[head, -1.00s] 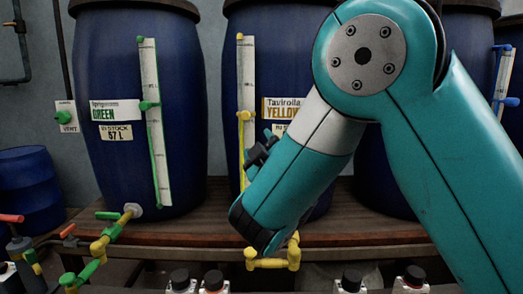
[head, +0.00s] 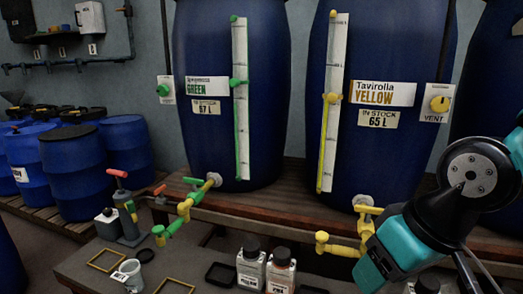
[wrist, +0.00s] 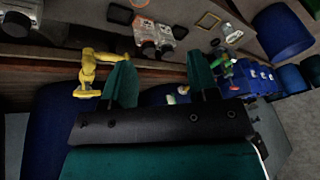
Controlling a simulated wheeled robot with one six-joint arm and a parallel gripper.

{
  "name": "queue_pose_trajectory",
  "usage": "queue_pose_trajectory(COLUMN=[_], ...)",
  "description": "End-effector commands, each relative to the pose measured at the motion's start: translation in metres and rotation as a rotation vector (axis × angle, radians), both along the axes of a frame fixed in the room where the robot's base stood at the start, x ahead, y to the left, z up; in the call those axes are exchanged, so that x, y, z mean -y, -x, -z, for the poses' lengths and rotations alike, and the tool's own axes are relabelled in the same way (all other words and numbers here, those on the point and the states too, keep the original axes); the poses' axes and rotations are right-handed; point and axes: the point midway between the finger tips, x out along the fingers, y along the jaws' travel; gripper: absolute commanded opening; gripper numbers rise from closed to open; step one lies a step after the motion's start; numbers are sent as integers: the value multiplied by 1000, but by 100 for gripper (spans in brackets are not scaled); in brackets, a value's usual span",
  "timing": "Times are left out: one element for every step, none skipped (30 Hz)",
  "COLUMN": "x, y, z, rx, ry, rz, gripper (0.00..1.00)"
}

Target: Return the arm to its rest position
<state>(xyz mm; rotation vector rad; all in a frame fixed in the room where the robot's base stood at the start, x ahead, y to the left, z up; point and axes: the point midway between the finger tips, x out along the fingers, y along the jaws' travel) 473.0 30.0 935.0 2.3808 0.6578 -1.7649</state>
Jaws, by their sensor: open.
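My arm (head: 400,245) is folded low at the right of the head view, in front of the yellow vat's lower part and close to its yellow tap (head: 345,245). In the wrist view my gripper (wrist: 161,82) shows two teal fingers set wide apart, with nothing between them. The yellow tap (wrist: 92,75) lies beside the left finger in that view, but I cannot tell the distance. The green tap (wrist: 222,66) shows farther off, past the right finger. The fingertips are not clear in the head view.
The green vat (head: 215,130) and yellow vat (head: 385,145) stand on a wooden bench (head: 265,208). Small bottles (head: 265,268), a jug (head: 130,275) and yellow frames (head: 107,260) sit on the lower surface. Blue drums (head: 75,160) stand at left.

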Motion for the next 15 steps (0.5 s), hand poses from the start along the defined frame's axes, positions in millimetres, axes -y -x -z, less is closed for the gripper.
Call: queue_pose_trajectory(x=[-5, -8, -12, -14, -15, -16, -15, -15, -15, -15, -16, -16, -16, -16, -16], y=[22, 35, 53, 66, 79, 75, 75, 74, 74, 74, 74, 74, 74, 74, 74], z=[-5, -7, -11, -14, -16, -38, -46, -53, -62, -70, -77, -88, -97, -105, -117], rx=[-47, -75, -112, -137, -163, -160, -161, -160, -161, -161, -161, -161, -161, -160, -160], ry=[-20, -30, -42, -48, -55, -52, -52, -51, -52, -52, -52, -52, -52, -52, -52], rz=[-69, -116, -179, -226, -275, -266, -262, -262, -261, -261, -261, -260, -260, -260, -259], gripper=[54, 54, 54, 54, 54, 54, 54, 54, 54, 54, 54, 54, 54, 54, 54])
